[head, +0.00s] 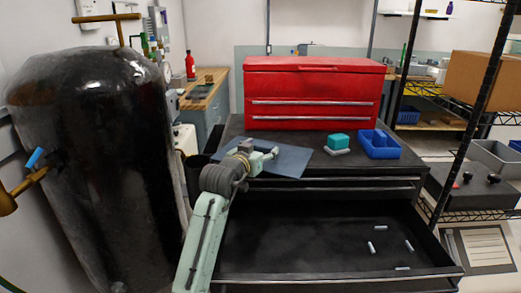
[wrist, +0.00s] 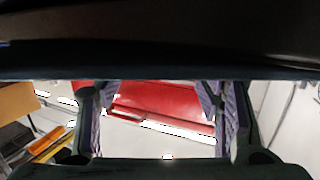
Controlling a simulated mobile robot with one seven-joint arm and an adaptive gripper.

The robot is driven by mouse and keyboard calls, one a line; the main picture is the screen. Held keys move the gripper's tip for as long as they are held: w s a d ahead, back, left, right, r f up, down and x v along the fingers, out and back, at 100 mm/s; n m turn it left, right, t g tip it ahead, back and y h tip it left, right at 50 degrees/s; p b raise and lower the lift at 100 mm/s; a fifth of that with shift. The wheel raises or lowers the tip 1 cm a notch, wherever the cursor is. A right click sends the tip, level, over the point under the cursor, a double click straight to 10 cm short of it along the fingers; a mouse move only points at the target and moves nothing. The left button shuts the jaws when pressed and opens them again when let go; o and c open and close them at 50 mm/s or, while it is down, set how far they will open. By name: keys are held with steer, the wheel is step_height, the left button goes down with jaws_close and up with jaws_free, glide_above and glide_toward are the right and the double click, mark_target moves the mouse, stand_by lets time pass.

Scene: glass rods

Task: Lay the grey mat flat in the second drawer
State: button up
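The grey mat (head: 292,163) is a flat blue-grey sheet at the front left of the black cabinet top. I cannot tell whether it rests fully on the top or overhangs its edge. My gripper (head: 272,154) is over the mat and hides part of it. In the wrist view its two fingers (wrist: 163,108) stand wide apart with nothing visible between them but the background. Whether it touches the mat is unclear. Below, a wide black drawer (head: 290,240) is pulled out. Several small pale rods (head: 371,248) lie in its right part.
A red toolbox (head: 310,90) stands behind the mat and also shows in the wrist view (wrist: 165,105). A black tank (head: 95,170) stands left, a wire shelf (head: 470,110) right. The drawer's left part is clear.

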steer(key=o, duration=0.4)
steer(key=shift+c, duration=0.2)
steer(key=shift+r, duration=0.25)
steer(key=shift+s+a, duration=0.2)
steer(key=shift+s, duration=0.1)
steer(key=b+v, duration=0.2)
steer(key=v, duration=0.9)
steer(key=shift+s+b, duration=0.2)
steer(key=shift+b, duration=0.2)
steer(key=shift+a, duration=0.1)
